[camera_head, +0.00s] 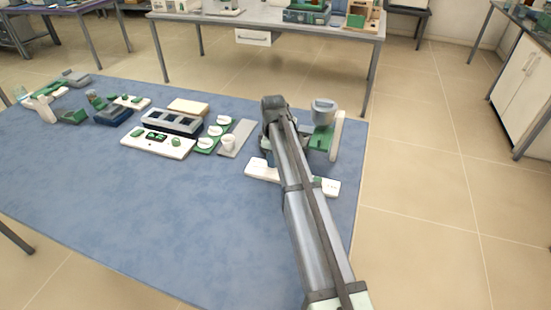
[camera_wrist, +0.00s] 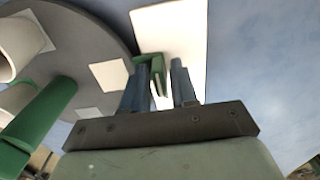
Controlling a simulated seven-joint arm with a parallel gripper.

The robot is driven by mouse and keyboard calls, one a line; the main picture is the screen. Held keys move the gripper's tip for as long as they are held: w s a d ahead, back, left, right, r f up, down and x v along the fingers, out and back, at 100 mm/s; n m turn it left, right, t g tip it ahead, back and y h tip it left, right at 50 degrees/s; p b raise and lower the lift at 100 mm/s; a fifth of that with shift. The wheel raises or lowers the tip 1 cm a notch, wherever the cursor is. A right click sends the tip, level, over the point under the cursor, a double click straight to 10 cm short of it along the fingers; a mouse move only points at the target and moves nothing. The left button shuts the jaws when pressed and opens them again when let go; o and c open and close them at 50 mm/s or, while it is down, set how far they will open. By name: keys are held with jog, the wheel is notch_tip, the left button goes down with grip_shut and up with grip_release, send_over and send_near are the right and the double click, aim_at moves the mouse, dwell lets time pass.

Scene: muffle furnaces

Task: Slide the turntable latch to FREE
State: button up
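In the wrist view, my gripper (camera_wrist: 161,80) has its two fingers apart over a white plate (camera_wrist: 180,28). A small green piece (camera_wrist: 157,64), which may be the latch, shows between the fingers, close to the left one; I cannot tell whether they touch. A grey round disc (camera_wrist: 95,45), likely the turntable, with white square patches lies left of the fingers. In the head view, the white base (camera_head: 262,171) shows on both sides of my arm. My arm hides the gripper and most of the device there. No latch marking is readable.
A green and grey device (camera_head: 323,112) stands just right of my arm, near the blue table's (camera_head: 90,190) right edge. The table's front is clear.

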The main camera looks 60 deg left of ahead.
jog(key=shift+d+f, duration=0.15)
jog(key=shift+f, duration=0.4)
jog(key=shift+c, duration=0.4)
grip_shut()
jog(key=shift+s, duration=0.1)
jog(key=shift+d, duration=0.15)
jog(key=shift+s+d, duration=0.55)
jog(key=shift+o, duration=0.4)
grip_release()
jog(key=shift+a+r, duration=0.1)
jog(key=shift+r, duration=0.1)
